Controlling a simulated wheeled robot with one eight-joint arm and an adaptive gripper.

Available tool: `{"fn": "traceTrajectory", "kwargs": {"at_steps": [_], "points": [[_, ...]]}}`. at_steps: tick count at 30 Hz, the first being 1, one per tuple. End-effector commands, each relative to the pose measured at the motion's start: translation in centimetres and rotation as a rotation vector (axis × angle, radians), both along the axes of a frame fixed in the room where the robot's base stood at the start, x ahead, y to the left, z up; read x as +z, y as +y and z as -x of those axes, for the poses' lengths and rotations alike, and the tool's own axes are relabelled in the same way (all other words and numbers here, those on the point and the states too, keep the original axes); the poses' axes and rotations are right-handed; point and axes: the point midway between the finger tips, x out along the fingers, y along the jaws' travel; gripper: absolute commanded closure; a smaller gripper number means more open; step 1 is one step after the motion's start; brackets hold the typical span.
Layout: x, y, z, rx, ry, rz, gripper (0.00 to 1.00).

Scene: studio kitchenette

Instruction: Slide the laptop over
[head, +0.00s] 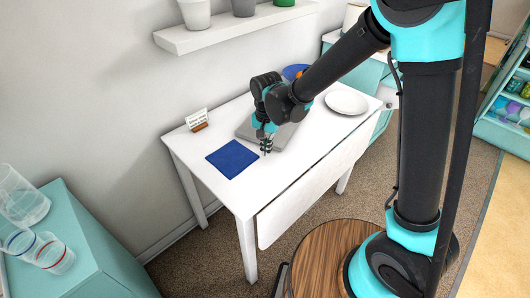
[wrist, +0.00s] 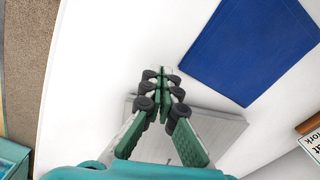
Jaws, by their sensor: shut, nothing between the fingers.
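The laptop (head: 284,136) is a flat grey slab on the white table, partly hidden behind my gripper in the head view. In the wrist view the laptop (wrist: 222,133) lies under and around my fingers, with much of it covered by them. My gripper (head: 266,150) points down at the laptop's near edge, beside the blue mat. In the wrist view my gripper (wrist: 165,72) has its fingertips together and empty, reaching past the laptop's edge over bare white table. I cannot tell whether the fingers touch the laptop.
A blue mat (head: 232,158) lies left of the laptop; it also shows in the wrist view (wrist: 250,48). A small sign (head: 197,120) stands at the back left. A white plate (head: 346,102) and a blue bowl (head: 294,72) are to the right. Bare table (head: 250,195) lies in front.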

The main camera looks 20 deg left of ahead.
Motion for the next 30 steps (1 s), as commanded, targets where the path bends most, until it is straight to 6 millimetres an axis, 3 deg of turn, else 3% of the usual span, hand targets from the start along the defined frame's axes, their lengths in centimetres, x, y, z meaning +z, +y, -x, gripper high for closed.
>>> {"fn": "traceTrajectory", "kwargs": {"at_steps": [15,24,27,30], "points": [[7.1,0.0,0.1,0.001,0.001,0.0,1.0],[8.4,-0.1,0.0,0.001,0.0,-0.001,1.0],[8.4,-1.5,-0.6,0.0,-0.006,-0.008,1.0],[8.5,-4.8,-1.8,0.003,-0.023,-0.025,1.0]]}}
